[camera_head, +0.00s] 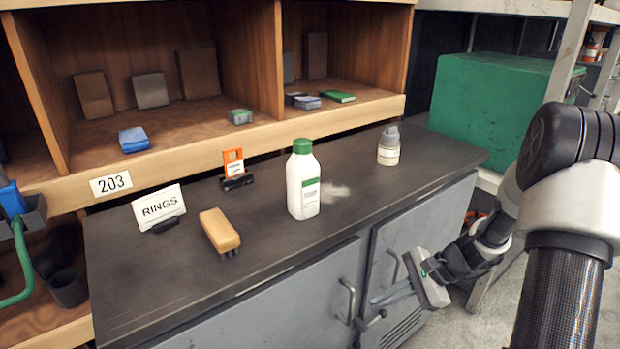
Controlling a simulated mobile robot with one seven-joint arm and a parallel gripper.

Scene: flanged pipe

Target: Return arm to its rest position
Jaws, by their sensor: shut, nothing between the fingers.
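My gripper (374,309) is at the lower right, in front of the grey cabinet doors and below the level of the dark worktop (150,285). Its fingers are shut with nothing between them, and they point left. My arm comes in from the right edge and bends down to it. The fingertips appear close to a door handle (349,300); I cannot tell whether they touch it.
On the worktop stand a white bottle with a green cap (303,184), a small grey-capped jar (388,148), a brush (219,231), a RINGS sign (159,209) and an orange card holder (234,166). A green box (490,100) stands behind. Floor shows at lower right.

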